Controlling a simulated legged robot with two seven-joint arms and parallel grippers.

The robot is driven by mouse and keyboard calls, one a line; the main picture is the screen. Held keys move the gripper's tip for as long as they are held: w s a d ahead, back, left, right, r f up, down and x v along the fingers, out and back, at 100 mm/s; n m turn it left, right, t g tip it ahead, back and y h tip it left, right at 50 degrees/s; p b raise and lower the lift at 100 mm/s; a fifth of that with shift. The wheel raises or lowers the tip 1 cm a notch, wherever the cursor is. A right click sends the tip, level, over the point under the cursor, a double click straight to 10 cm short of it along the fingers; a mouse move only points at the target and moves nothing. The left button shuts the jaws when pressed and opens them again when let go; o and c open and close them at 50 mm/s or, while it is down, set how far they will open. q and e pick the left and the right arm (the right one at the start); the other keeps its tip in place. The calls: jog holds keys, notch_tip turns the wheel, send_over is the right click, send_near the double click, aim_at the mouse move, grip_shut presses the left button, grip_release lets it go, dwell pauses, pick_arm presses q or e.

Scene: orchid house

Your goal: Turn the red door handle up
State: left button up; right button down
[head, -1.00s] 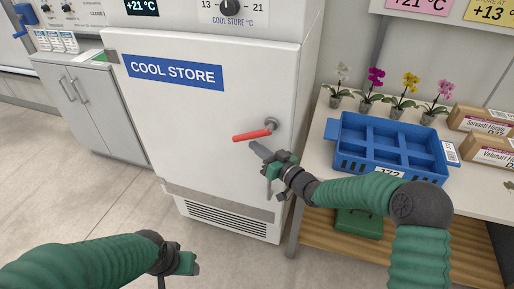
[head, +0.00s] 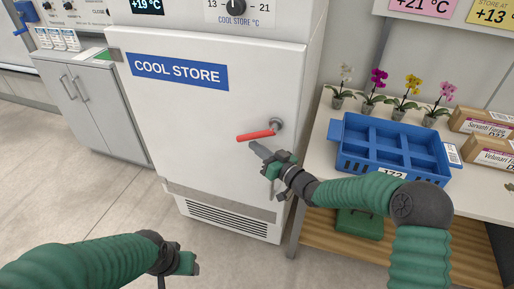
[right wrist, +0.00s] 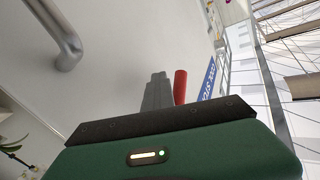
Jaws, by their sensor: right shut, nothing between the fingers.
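The red door handle (head: 255,135) sticks out to the left from a grey metal pivot (head: 277,125) on the white cool store door (head: 215,120). It lies nearly level, its free left end slightly lower. My right gripper (head: 252,145) is shut and empty, its fingertips just below the handle's middle. In the right wrist view the shut fingers (right wrist: 157,92) are close beside the red handle (right wrist: 180,87); I cannot tell whether they touch. My left gripper (head: 192,264) hangs low over the floor, away from the door; its fingers do not show clearly.
A wooden table (head: 312,165) right of the cool store holds a blue crate (head: 395,165), several potted orchids (head: 375,88) and cardboard boxes (head: 484,122). A grey cabinet (head: 100,105) stands left. The floor (head: 90,190) in front is clear.

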jog(key=shift+d, duration=0.1)
jog(key=c, duration=2.1)
grip_release()
jog(key=o, duration=0.5)
jog(key=shift+o, duration=0.2)
jog(key=p+v, duration=0.1)
jog(key=v, duration=1.5)
jog(key=shift+s+d+p, duration=0.25)
jog(key=shift+d+p, duration=0.05)
jog(key=shift+p, duration=0.1)
